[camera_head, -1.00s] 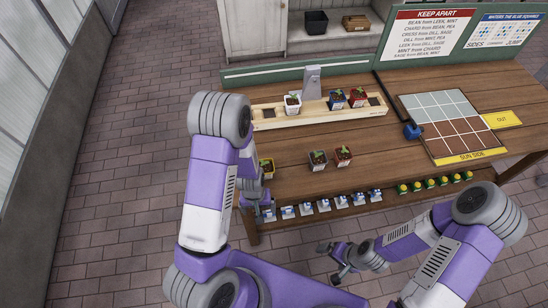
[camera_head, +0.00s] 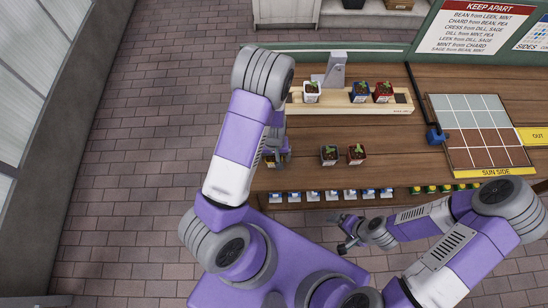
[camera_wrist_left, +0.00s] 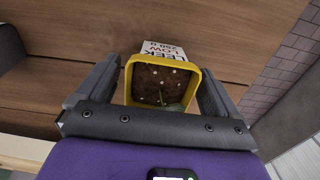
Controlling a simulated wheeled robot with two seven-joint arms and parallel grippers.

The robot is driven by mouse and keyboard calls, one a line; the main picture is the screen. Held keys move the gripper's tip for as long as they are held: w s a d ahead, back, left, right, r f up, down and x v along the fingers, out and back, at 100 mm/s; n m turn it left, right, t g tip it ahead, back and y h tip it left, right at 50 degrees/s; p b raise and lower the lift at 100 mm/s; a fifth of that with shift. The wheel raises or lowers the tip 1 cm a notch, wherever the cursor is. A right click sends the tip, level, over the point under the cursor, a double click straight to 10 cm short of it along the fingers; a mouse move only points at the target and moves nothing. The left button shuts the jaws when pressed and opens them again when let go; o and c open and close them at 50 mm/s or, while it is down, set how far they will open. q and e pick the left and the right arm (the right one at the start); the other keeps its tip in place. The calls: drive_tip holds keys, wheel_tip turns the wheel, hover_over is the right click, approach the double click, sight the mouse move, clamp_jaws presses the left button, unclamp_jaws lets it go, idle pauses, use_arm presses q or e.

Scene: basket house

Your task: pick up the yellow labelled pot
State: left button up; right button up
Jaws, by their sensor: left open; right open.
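The yellow pot (camera_wrist_left: 190,82) holds dark soil with pale specks and a small green sprout. Its white label (camera_wrist_left: 163,47) reads LEEK, LOW and 250 g. In the left wrist view it lies between the two fingers of my open left gripper (camera_wrist_left: 158,92), with no clear grip on it. In the head view my left gripper (camera_head: 276,150) is over the table's left end and hides most of this pot (camera_head: 269,160). My right gripper (camera_head: 343,238) is open and empty in front of the table's front edge.
Two dark pots (camera_head: 329,155) (camera_head: 357,154) stand right of the left gripper. A wooden rack (camera_head: 335,107) with several pots is behind. Blue and white items (camera_head: 330,195) line the front edge. A gridded tray (camera_head: 480,130) is at right. Bare tabletop (camera_head: 400,150) lies between.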

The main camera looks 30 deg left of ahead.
use_arm(q)
drive_tip(key=shift+f, duration=0.3)
drive_tip(key=shift+r, duration=0.1)
drive_tip(key=c, duration=1.2)
